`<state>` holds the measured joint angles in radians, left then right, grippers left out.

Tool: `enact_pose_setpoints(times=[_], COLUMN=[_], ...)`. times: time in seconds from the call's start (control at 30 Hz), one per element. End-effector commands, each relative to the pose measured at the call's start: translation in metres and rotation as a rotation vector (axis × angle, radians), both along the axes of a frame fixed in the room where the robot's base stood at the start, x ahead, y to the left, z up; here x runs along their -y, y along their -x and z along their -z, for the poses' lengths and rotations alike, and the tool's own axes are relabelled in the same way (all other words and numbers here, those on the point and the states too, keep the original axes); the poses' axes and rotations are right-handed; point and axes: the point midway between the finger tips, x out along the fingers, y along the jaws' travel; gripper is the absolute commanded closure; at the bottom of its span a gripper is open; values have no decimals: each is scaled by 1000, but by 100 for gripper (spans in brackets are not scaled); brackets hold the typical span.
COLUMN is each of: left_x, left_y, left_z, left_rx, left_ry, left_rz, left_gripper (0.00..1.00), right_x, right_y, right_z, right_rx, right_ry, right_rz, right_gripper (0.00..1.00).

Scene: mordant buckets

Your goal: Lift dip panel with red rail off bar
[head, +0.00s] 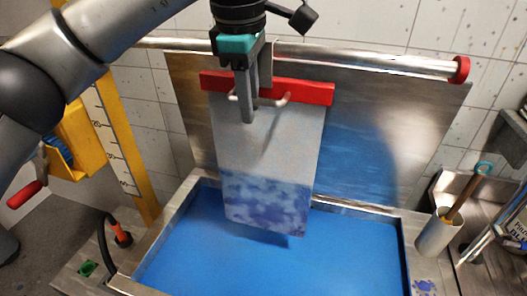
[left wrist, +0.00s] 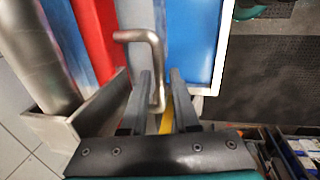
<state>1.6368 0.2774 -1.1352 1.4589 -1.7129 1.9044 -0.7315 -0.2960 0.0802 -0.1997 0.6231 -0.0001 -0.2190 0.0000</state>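The dip panel (head: 262,150) hangs upright in front of the steel bar (head: 365,59), pale grey above and mottled blue-violet below. Its red rail (head: 312,92) runs along the top; the rail also shows in the left wrist view (left wrist: 93,38). A bent steel handle (head: 282,99) stands out from the rail's front. My left gripper (head: 250,104) points down at the handle, its fingers partly covering the rail's middle. In the left wrist view, its two fingers (left wrist: 160,92) are apart, with the handle (left wrist: 152,50) between them and gaps visible. My right gripper is not in view.
A vat of blue liquid (head: 190,258) lies below the panel. A metal backsheet (head: 425,120) stands behind it. The bar ends in a red cap (head: 461,70). A yellow measuring post (head: 117,140) stands at left, and a cup with a brush (head: 437,236) at right.

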Motion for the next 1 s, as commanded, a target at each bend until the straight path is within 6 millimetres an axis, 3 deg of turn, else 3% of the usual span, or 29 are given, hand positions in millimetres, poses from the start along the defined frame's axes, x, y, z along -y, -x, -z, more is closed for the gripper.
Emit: enact_pose_setpoints(times=[0.23, 0.5, 1.0], left_x=[0, 0, 0], left_y=[0, 0, 0], left_z=[2, 2, 1], left_rx=[1, 1, 2], left_ry=[-1, 0, 1], left_rz=[0, 0, 0], left_gripper=[72, 100, 100], right_x=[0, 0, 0], right_y=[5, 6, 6], right_z=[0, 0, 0], right_rx=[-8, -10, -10], right_ry=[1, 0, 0], right_rz=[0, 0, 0], right_gripper=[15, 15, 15])
